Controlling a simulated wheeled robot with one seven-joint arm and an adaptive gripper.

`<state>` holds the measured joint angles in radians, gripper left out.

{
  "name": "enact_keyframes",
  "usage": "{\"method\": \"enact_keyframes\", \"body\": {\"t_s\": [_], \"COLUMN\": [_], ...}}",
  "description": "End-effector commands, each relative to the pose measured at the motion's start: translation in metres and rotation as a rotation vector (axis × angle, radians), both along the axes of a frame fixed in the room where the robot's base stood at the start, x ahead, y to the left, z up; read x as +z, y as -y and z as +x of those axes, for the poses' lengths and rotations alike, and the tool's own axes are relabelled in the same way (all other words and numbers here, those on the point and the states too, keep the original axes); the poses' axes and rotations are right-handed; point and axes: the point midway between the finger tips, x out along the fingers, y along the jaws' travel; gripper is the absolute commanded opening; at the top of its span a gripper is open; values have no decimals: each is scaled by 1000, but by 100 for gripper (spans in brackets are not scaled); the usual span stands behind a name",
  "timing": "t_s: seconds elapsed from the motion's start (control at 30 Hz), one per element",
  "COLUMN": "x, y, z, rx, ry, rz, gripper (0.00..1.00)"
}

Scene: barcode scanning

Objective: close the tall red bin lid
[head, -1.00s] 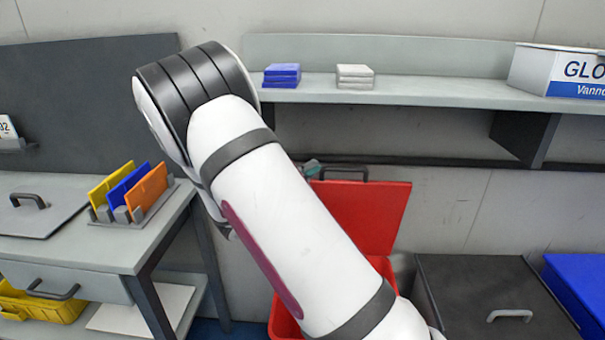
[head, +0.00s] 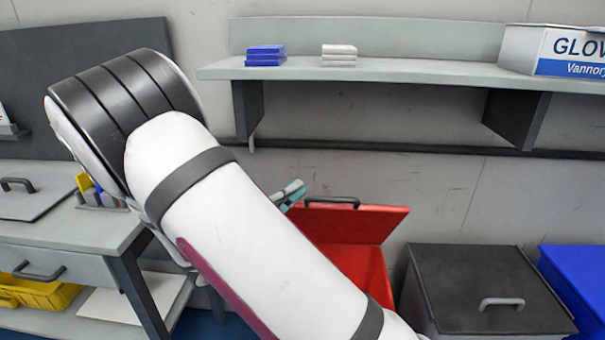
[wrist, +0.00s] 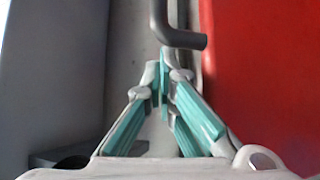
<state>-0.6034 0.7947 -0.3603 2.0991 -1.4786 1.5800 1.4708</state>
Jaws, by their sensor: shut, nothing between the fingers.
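The tall red bin (head: 368,270) stands by the wall, partly hidden behind my arm. Its red lid (head: 362,225) is partly open and leans forward over the bin, with a dark handle (head: 332,200) along its top edge. My gripper (head: 291,194) has teal fingers and is at the lid's upper left, close to the handle. In the wrist view the fingers (wrist: 164,72) are shut and empty, just below the end of the handle (wrist: 180,36). The red lid fills the right side there (wrist: 268,80). I cannot tell whether the fingers touch the lid.
A dark-lidded bin (head: 470,285) and a blue bin (head: 580,275) stand to the right. A wall shelf (head: 400,70) holds small stacks and a glove box (head: 560,50). A grey workbench (head: 60,225) is at the left. The wall is close behind the red bin.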

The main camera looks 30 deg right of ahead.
Motion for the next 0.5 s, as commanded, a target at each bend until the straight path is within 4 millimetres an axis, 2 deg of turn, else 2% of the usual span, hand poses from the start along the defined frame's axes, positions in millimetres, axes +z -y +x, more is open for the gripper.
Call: {"method": "enact_keyframes", "body": {"t_s": [0.03,0.2,0.5], "x": [-12,-45,-121], "y": [-10,-34,-69], "z": [-10,-46,-97], "rx": [5,5,5], "ry": [-4,-6,-4], "rz": [-1,-3,-3], "gripper": [0,0,0]}}
